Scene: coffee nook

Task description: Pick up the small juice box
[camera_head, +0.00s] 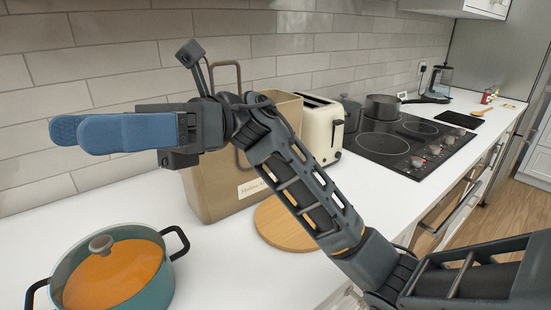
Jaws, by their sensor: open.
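My gripper (68,132) is at the upper left, raised above the counter and pointing left, with two blue finger pads. From this side the pads overlap, so the gap between them is hardly seen; the gripper is open and nothing shows held in it. I cannot clearly make out a small juice box. Some small red and green items (489,96) stand at the far right end of the counter, too small to tell whether one is a juice box. My gripper is far from them. My arm hides part of the counter.
A teal pot (149,290) with an orange lid stands at the front left. A brown paper bag (215,190), a round wooden board (280,232) and a cream toaster (325,135) are around my arm. The black stove (385,145) bears a saucepan (382,107). White counter (150,205) is bare left of the bag.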

